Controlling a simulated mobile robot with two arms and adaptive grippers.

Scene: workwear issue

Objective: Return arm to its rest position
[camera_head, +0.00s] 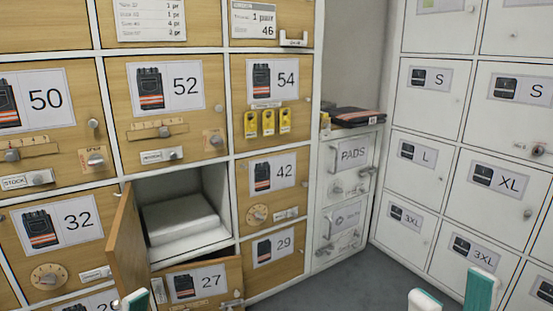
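My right gripper (451,291) is at the bottom right of the head view. Its two pale, teal-edged fingertips stand apart with nothing visible between them. It appears in front of the floor and the white lockers, with no visible contact. Of my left gripper, only a pale and teal fingertip (135,301) shows at the bottom edge, below the open wooden door (126,243). The rest of it is out of the picture, so its opening is hidden.
The open door belongs to a compartment (216,187) holding a white folded stack (180,217). A dark folded garment with an orange stripe (352,117) lies on the PADS cabinet (331,205). White lockers (432,143) stand right; grey floor (350,285) is clear.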

